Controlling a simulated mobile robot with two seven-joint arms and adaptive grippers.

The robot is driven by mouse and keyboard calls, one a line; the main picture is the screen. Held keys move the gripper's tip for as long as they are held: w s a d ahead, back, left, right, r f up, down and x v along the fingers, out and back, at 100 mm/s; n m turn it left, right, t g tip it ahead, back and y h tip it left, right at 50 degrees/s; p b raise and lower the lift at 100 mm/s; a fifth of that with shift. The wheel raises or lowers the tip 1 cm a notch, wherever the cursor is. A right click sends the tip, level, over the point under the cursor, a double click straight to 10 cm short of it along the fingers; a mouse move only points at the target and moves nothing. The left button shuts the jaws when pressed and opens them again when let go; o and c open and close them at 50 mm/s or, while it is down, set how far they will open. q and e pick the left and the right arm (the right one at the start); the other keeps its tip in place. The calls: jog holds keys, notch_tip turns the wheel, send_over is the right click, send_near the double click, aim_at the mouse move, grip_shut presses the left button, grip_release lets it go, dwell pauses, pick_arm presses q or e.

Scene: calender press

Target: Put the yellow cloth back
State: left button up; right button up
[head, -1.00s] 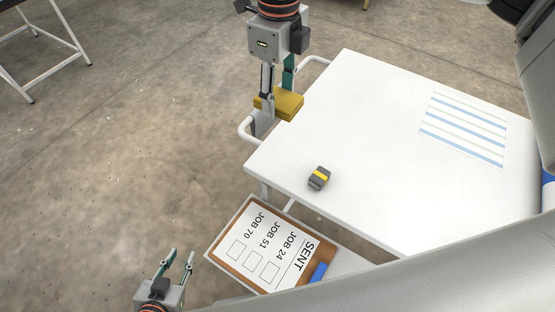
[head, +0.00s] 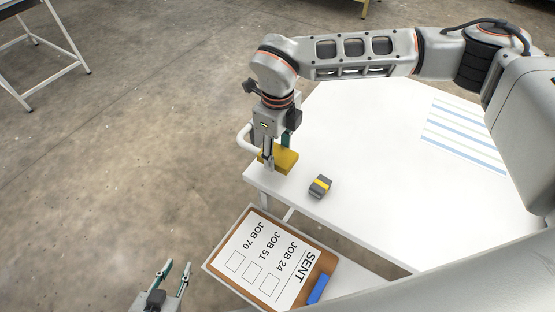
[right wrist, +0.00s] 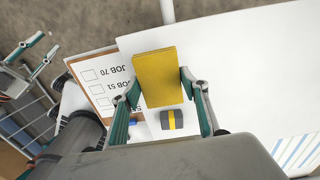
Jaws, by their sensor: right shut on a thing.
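The yellow cloth (head: 285,160) is a folded rectangular pad. My right gripper (head: 276,152) is shut on it at the left corner of the white cart top (head: 370,170). In the right wrist view the cloth (right wrist: 158,75) sits between the two fingers, with white cart surface around it. I cannot tell whether it touches the cart top or hangs just above it. My left gripper (head: 176,266) is open and empty at the bottom left, off the cart.
A grey block with a yellow band (head: 320,186) lies close to the cloth. A clipboard (head: 322,262) marked SENT with job boxes rests on a lower shelf. A striped sheet (head: 466,135) lies at the cart's far right. The cart's middle is clear.

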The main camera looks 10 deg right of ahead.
aim_at(278, 154)
jog(key=shift+f, duration=1.9)
jog(key=shift+f, duration=0.15)
jog(key=o, duration=1.1)
jog(key=shift+c, duration=0.2)
notch_tip(278, 154, up, 12)
jog(key=shift+r+p, duration=0.2)
jog(key=shift+p, duration=0.15)
jog(key=shift+s, duration=0.1)
